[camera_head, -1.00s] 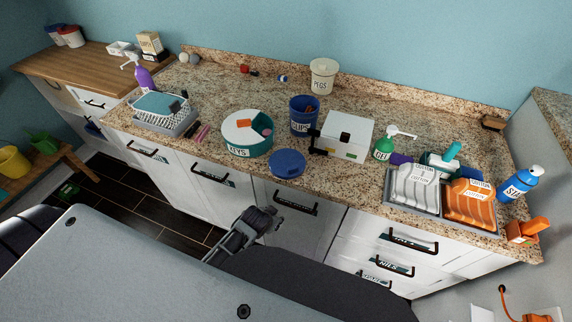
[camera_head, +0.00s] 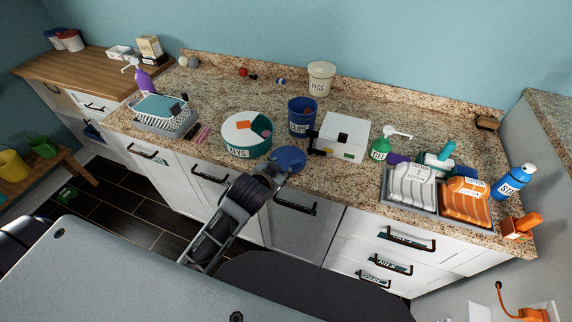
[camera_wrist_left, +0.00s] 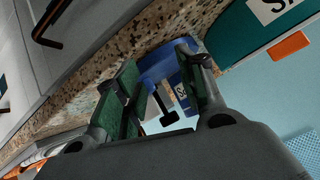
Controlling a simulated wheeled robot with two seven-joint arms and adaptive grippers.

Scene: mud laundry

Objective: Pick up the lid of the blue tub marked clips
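The blue round lid (camera_head: 291,158) lies at the front edge of the counter, apart from its tub. The blue tub marked clips (camera_head: 302,119) stands open behind it, with its label facing front. My left gripper (camera_head: 272,168) is at the left front side of the lid, over the counter's front edge, and hides part of it. In the left wrist view the fingers (camera_wrist_left: 160,75) are spread apart, with blue surface (camera_wrist_left: 160,64) showing between and beyond them. I cannot tell whether they touch the lid. My right gripper is not in view.
A teal and white tub marked keys (camera_head: 247,134) stands left of the lid. A white box (camera_head: 345,134) with black fittings is at its right. A tray with grey and orange pieces (camera_head: 410,203) stands further right. Drawer handles (camera_head: 294,206) jut out below the counter edge.

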